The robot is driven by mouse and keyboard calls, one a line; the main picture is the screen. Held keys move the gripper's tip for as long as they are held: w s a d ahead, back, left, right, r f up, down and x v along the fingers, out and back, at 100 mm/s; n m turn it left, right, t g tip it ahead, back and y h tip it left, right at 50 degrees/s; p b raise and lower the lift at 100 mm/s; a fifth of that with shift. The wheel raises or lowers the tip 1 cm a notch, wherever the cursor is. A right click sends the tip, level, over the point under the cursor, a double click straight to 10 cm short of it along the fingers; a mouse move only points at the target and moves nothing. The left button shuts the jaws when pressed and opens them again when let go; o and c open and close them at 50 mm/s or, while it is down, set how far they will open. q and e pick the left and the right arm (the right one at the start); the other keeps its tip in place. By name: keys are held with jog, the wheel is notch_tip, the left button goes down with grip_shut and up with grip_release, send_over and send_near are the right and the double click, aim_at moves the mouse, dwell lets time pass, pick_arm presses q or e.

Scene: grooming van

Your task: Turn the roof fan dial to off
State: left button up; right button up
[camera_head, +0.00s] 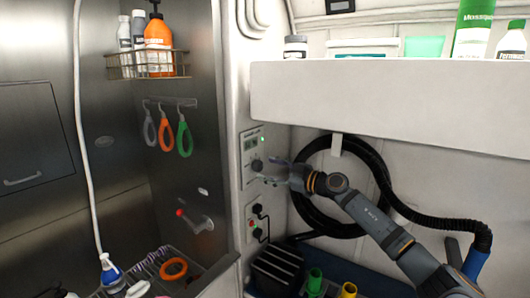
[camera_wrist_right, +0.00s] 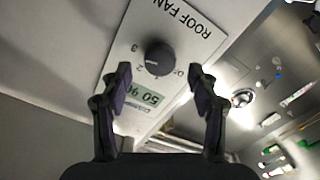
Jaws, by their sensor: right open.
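The roof fan panel (camera_head: 249,141) is a pale plate on the van's wall post, with a small green light. Its black round dial (camera_head: 257,165) also shows in the right wrist view (camera_wrist_right: 159,58), below the words ROOF FAN, which appear upside down. The numbers 2 and 3 are legible beside the dial; its setting is hard to tell. A greenish display (camera_wrist_right: 141,95) seems to read 50 %. My right gripper (camera_head: 276,171) is open in front of the dial. Its fingers (camera_wrist_right: 160,76) stand on either side of the dial in the wrist view, apparently empty. My left gripper is out of view.
A second panel (camera_head: 257,221) with black knobs or plugs sits just below. A white shelf (camera_head: 390,100) with bottles juts out above my right arm. A coiled black hose (camera_head: 300,205) hangs behind the gripper. A metal tub with hanging loops (camera_head: 184,138) stands left.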

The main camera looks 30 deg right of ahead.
aim_at(257, 166)
jog(key=shift+p+x, duration=0.5)
jog(key=shift+x, duration=0.4)
jog(key=shift+w+a+f, duration=0.1)
jog(key=shift+w+a, duration=0.05)
jog(key=shift+w, duration=0.2)
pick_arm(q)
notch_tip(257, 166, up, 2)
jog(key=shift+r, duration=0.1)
pick_arm(e)
jog(key=shift+s, duration=0.1)
jog(key=shift+c, duration=0.3)
jog(key=c, duration=1.1)
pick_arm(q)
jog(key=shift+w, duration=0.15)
